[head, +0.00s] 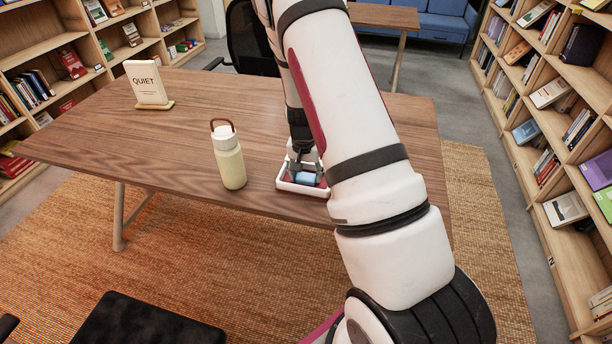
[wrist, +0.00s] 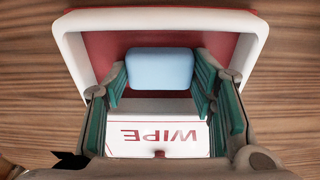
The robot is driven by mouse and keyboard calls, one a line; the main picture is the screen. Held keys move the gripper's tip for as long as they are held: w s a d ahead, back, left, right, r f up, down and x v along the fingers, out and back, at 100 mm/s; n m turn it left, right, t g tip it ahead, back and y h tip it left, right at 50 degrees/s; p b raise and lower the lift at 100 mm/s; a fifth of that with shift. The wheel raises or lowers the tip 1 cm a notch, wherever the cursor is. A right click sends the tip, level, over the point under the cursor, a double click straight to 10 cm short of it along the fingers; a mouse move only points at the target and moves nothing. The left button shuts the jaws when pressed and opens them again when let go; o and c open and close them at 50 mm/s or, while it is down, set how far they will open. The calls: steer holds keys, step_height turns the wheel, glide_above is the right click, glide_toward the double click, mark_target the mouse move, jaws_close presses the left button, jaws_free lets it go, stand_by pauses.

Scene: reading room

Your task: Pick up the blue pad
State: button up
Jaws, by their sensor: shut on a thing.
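The blue pad (wrist: 160,69) lies between the two fingers of my gripper (wrist: 162,84) in the wrist view, with the fingers at its left and right sides. In the head view the pad (head: 305,178) shows low in my gripper (head: 304,168), over a white-rimmed tray (head: 292,188). The tray has a red floor and a white rim (wrist: 71,45) in the wrist view. A white label reading WIPE (wrist: 160,137) shows at its near side. I cannot tell if the pad is clear of the tray floor. My arm hides part of the tray in the head view.
A pale yellow bottle (head: 229,160) with a white cap and brown loop stands on the wooden table (head: 180,120), left of the tray. A QUIET sign (head: 147,84) stands at the far left. Bare tabletop lies between them. Bookshelves (head: 570,100) line both sides.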

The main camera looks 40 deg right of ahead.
mark_target(308, 177)
steer(key=r, duration=0.1)
steer(key=s+r, duration=0.1)
steer(key=r, duration=0.1)
steer(key=shift+a+r, duration=0.1)
steer(key=shift+r, duration=0.15)
steer(key=s+a, duration=0.1)
steer(key=s, duration=0.3)
steer(key=s+a+r, duration=0.1)
steer(key=s, duration=0.4)
steer(key=s+a, duration=0.1)
steer(key=s, duration=0.4)
steer(key=shift+s+a+r, duration=0.15)
steer(key=shift+s+a, duration=0.1)
steer(key=shift+a, duration=0.1)
